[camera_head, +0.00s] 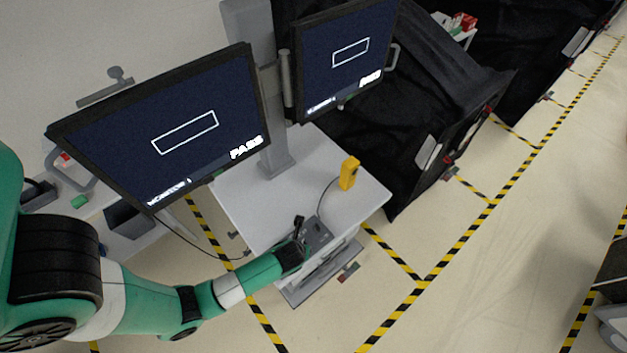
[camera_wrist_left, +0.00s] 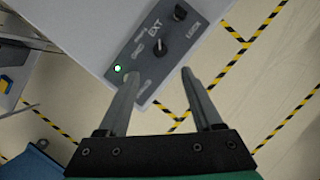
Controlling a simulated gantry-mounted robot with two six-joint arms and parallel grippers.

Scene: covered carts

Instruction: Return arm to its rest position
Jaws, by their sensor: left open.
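My left arm (camera_head: 150,297), green with white and black bands, reaches from the left to the front of the white cart. My left gripper (camera_head: 300,236) is at the grey control panel (camera_head: 318,238) on the cart's front edge. In the left wrist view, the gripper (camera_wrist_left: 160,76) is open with nothing between its fingers. The panel (camera_wrist_left: 140,50) there carries a black knob (camera_wrist_left: 180,13), a lit button (camera_wrist_left: 117,69) and the label EXT. One finger overlaps the panel's lower part; I cannot tell whether it touches. My right gripper is in neither view.
Two monitors showing PASS, the left (camera_head: 165,125) and the right (camera_head: 345,50), stand on a grey post above the cart top (camera_head: 240,190). A yellow handheld device (camera_head: 349,174) stands on it, with a cable. A black-covered cart (camera_head: 400,130) is behind. Open floor (camera_head: 500,270) lies right.

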